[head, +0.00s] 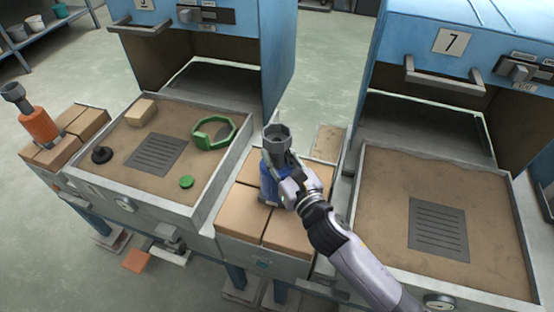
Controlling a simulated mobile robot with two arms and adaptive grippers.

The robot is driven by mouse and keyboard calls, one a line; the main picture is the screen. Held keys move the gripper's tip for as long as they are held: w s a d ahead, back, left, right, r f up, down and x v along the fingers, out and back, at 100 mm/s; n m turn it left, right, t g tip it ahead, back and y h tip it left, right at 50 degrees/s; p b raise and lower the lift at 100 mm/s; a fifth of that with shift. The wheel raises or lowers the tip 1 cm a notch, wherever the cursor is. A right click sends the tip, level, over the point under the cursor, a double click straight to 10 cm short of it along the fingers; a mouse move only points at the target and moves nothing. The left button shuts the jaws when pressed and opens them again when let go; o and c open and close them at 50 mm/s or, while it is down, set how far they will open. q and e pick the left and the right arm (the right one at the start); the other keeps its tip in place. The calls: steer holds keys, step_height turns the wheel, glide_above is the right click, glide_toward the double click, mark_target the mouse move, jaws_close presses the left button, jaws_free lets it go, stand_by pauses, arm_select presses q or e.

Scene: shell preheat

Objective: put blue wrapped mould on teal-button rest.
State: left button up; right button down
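The blue wrapped mould (267,190) has a grey funnel-shaped cup on top and looks nearly upright. It is over the middle of the brick-topped rest (242,211), which has a teal button (262,265) on its front. My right gripper (278,180) comes in from the lower right and appears shut on the mould's blue body. The gripper hides the mould's right side. I cannot tell whether the mould's base touches the bricks. My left gripper is not in view.
A left sand bed (190,187) holds a green ring (214,132), a tan block (141,112), a black knob (102,154) and a green disc (186,182). The right sand bed (385,200), below panel 7, is clear. An orange wrapped mould (39,126) stands on a far-left brick rest.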

steer(key=shift+f, duration=0.4)
steer(key=shift+f, duration=0.25)
steer(key=c, duration=1.2)
jaws_free()
steer(key=shift+c, duration=0.2)
steer(key=shift+r, duration=0.2)
steer(key=b+v, duration=0.1)
steer(key=v, duration=1.1)
steer(key=shift+b, duration=0.3)
